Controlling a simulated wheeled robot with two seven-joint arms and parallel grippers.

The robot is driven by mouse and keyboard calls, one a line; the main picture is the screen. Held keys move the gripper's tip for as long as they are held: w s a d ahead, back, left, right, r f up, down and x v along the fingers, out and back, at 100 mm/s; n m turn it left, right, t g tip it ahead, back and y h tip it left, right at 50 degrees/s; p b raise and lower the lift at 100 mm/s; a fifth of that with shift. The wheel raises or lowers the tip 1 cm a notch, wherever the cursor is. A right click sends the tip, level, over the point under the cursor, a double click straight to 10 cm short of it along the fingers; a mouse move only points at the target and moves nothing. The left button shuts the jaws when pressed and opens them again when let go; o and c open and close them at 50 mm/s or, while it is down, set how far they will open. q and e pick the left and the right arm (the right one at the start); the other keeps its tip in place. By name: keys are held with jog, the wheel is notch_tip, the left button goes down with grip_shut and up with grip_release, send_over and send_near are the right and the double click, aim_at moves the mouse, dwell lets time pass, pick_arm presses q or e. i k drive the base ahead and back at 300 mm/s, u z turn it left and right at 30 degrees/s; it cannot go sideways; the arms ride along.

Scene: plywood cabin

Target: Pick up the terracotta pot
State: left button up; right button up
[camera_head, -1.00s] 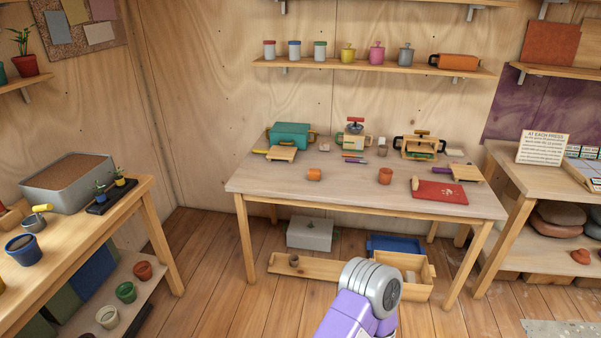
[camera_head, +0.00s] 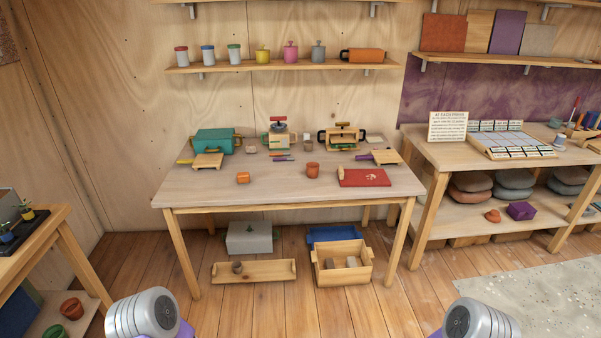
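A small terracotta pot (camera_head: 312,169) stands upright on the middle table (camera_head: 215,190), near its centre. Another terracotta pot (camera_head: 72,308) sits on the low shelf of the left bench, partly cut by the view's lower left. Grey and purple links of my two arms show at the bottom edge. Neither gripper is in view, so I cannot see their fingers or what they hold.
A teal box (camera_head: 214,141) and small presses stand behind. A wooden crate (camera_head: 342,263) and tray (camera_head: 254,271) lie under the table. Floor in front is clear.

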aim_at(313, 168)
jog(key=u, duration=0.45)
jog(key=i, duration=2)
jog(key=z, duration=0.8)
